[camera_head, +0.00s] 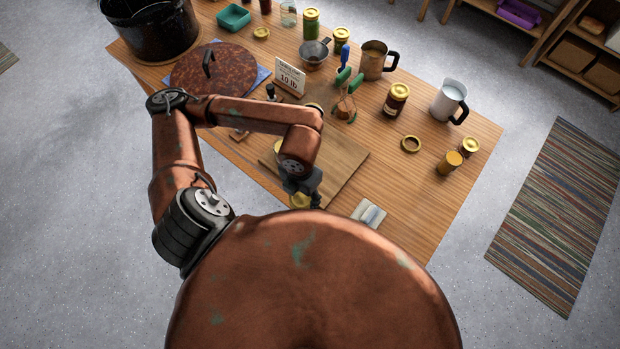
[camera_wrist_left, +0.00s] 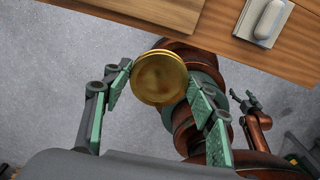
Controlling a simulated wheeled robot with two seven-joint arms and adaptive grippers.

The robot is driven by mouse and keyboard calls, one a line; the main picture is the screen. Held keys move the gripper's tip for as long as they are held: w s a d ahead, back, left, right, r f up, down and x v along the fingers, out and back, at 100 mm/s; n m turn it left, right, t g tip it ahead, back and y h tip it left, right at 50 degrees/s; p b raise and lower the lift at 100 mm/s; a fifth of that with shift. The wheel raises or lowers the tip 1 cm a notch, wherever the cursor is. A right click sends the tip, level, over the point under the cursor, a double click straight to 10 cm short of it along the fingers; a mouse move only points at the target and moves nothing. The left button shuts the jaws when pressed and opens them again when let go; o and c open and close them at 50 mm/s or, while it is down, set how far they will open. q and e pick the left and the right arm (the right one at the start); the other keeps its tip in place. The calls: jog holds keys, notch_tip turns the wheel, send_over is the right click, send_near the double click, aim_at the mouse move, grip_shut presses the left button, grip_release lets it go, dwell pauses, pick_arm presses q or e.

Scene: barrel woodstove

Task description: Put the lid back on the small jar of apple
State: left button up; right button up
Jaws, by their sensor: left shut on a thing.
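My left gripper (camera_head: 304,194) is shut on a round gold lid (camera_head: 299,201), above the table's front edge. In the left wrist view the lid (camera_wrist_left: 158,78) sits between the two green-padded fingers, its round face towards the camera. A small jar with amber contents (camera_head: 448,162) stands at the right of the table and seems to have no lid; I take it for the apple jar, but cannot read a label. My right gripper (camera_wrist_left: 245,100) shows small in the left wrist view, its fingers apart and empty; it is out of the head view.
A wooden board (camera_head: 345,158) lies mid-table, partly under my arm.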

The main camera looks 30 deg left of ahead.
pick_arm(q)
jog(key=shift+s+d+r, duration=0.1)
jog(key=shift+s+r, duration=0.2)
jog(key=shift+s, duration=0.35)
jog(key=shift+s+d+r, duration=0.1)
jog(key=shift+s+r, duration=0.15)
jog(key=shift+s, duration=0.35)
jog(key=shift+w, duration=0.1)
jog(key=shift+w+m, duration=0.55)
jog(key=shift+m, duration=0.45)
jog(key=w+r+m, duration=0.2)
jog(key=w+m, duration=0.6)
jog(key=m, duration=0.8)
jog(key=w+r+m, duration=0.2)
jog(key=w+m, duration=0.5)
jog(key=m, duration=1)
jog(key=shift+w, duration=0.4)
jog(key=shift+d, duration=0.1)
